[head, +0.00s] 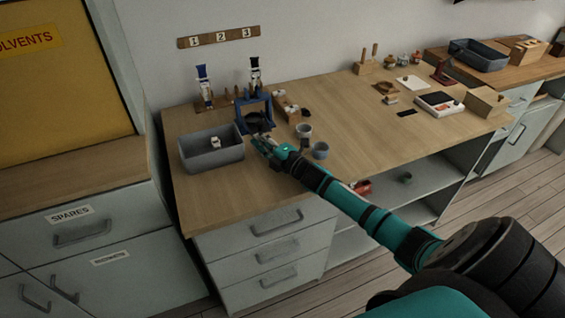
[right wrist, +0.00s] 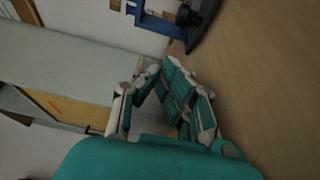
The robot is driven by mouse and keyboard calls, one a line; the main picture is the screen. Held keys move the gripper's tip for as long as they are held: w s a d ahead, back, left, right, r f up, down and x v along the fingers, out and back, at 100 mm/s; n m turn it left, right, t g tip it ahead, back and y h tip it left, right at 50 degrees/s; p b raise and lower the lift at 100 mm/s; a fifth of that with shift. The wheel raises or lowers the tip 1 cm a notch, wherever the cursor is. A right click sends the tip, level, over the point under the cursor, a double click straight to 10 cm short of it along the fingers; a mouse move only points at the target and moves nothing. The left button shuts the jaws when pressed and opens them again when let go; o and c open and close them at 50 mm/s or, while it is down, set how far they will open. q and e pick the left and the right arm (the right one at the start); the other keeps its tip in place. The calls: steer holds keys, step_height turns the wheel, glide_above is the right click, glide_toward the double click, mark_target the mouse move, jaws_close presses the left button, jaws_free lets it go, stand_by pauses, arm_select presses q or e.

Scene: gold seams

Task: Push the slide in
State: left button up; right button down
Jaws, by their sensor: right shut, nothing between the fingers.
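A blue frame (head: 241,115) stands on the wooden workbench (head: 340,125), with a dark rounded part (head: 256,122) low in its opening. I cannot tell which part is the slide. My right gripper (head: 262,142) is shut and empty, close in front of the frame, low over the bench. I cannot tell whether it touches the frame. In the right wrist view my right gripper (right wrist: 160,68) has its fingertips together, and part of the blue frame (right wrist: 152,20) and the dark part (right wrist: 207,10) show beyond them. My left gripper is out of view.
A grey bin (head: 212,156) with a small white item stands left of the frame.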

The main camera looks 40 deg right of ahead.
steer(key=s, duration=0.2)
steer(key=shift+s+d+f, duration=0.25)
steer(key=shift+s+d, duration=0.1)
steer(key=s, duration=0.2)
steer(key=s+d, duration=0.1)
steer(key=s, duration=0.2)
steer(key=shift+s, duration=0.4)
steer(key=shift+s+d, duration=0.15)
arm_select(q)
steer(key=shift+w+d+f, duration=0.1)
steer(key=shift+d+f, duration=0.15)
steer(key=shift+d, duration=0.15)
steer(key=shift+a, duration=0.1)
